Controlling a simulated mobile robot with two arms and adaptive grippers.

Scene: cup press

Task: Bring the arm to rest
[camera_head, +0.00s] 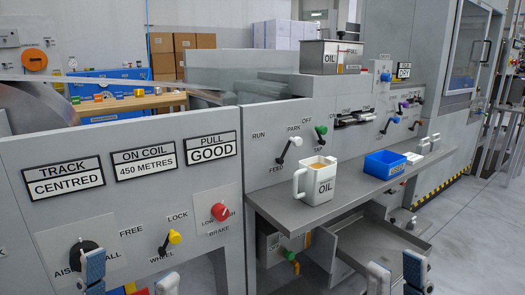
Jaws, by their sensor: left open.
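My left gripper (130,277) shows at the bottom left edge, in front of the grey panel with the knobs. Its two fingertips are wide apart with nothing between them. My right gripper (396,274) shows at the bottom right, in front of the lower grey tray (372,249). Its fingertips are also apart, closer together than the left pair, and I see nothing between them. Only the fingertips of both grippers are in view; the rest is cut off by the lower edge.
A white OIL jug (315,183) and a blue bin (385,164) stand on the grey shelf (290,212) of the machine. The left panel carries a black knob, a yellow lever (174,237) and a red knob (220,211). Open floor (480,240) lies at the right.

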